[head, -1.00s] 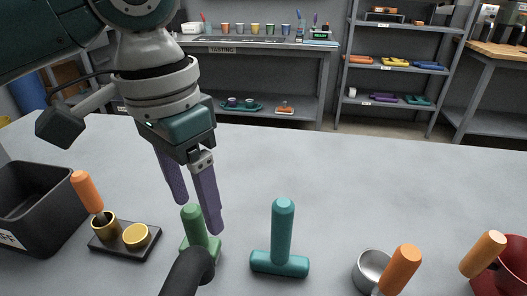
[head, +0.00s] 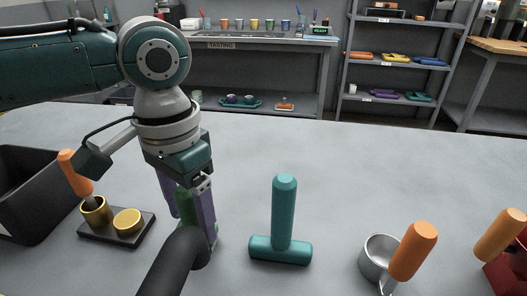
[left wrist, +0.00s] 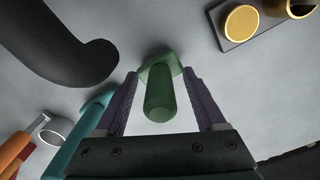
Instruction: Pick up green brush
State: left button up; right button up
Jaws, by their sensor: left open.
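The green brush (head: 184,207) stands upright on the table, partly hidden behind my left gripper and a black curved bar in the head view. In the left wrist view the green brush (left wrist: 160,95) lies between the two purple fingers. My left gripper (head: 190,222) points down around the brush's handle and is open, one finger on each side. In the left wrist view a narrow gap shows beside the handle at my left gripper (left wrist: 160,100). My right gripper is not in view.
A teal T-shaped brush (head: 283,225) stands just right. A black tray with gold cups (head: 105,238) and a dark bin (head: 40,190) are left. A metal cup (head: 377,258) with an orange handle is right. The black curved bar (head: 175,262) is close in front. The table behind is clear.

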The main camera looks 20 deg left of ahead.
pick_arm(q)
jog(key=shift+f, duration=0.1)
jog(key=shift+c, duration=0.2)
grip_shut()
dwell(0.4)
